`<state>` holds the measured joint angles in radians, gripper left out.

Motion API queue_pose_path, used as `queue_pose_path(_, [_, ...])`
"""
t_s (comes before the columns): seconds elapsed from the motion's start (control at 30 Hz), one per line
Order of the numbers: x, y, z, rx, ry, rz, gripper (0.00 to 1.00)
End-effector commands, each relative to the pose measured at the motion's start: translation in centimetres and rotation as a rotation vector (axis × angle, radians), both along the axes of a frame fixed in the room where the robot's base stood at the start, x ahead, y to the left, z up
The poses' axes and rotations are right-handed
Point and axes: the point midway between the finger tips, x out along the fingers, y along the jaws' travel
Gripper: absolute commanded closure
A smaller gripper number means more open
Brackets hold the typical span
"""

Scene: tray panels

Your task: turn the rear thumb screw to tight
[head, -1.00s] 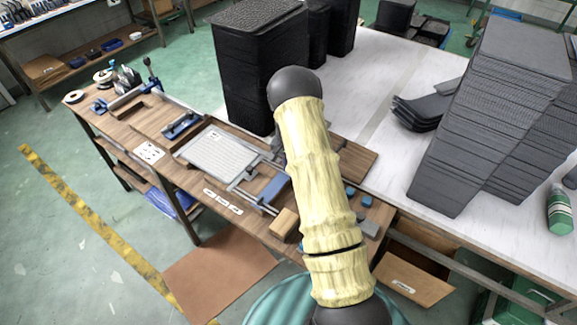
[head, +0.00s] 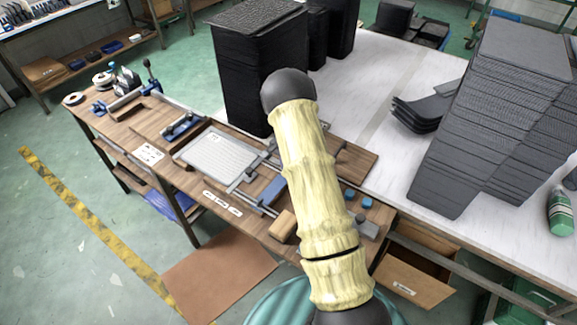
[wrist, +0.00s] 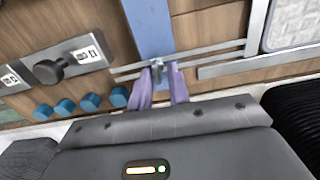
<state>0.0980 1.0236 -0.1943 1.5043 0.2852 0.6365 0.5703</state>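A wooden fixture with metal rails (wrist: 215,57) and a blue bar (wrist: 149,28) fills the upper wrist view. A small grey thumb screw (wrist: 157,68) sits at the rails, by the end of the blue bar. My gripper (wrist: 162,72) has its two purple fingers apart, one on each side of this small screw. I cannot tell whether either finger touches it. Whether this is the rear screw, and how tight it is, does not show. In the head view my pale yellow arm hides the gripper and the screw; the pale tray panel (head: 217,156) lies left of the arm.
A metal plate with a black knob (wrist: 49,71) and labels lies left of my fingers. Several blue knobs (wrist: 65,107) stand in a row near it. Tall black bins (head: 262,70) and stacked grey trays (head: 490,110) stand on the white table behind. A wooden block (head: 283,225) lies on the bench.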

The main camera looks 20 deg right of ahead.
Motion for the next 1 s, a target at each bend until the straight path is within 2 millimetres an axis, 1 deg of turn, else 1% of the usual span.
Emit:
queue_pose_path(0.33, [-0.1, -0.1, -0.1, -0.001, 0.004, 0.001, 0.73])
queue_pose_path(0.47, [-0.1, -0.1, 0.7, -0.002, 0.003, 0.001, 0.73])
queue_pose_path(0.57, [-0.1, -0.1, 1.9, -0.002, 0.001, 0.001, 0.73])
queue_pose_path(0.67, [0.0, -0.1, 3.7, -0.001, 0.0, 0.001, 0.73])
queue_pose_path(1.0, [0.0, -0.2, 10.5, -0.002, -0.001, 0.0, 0.73])
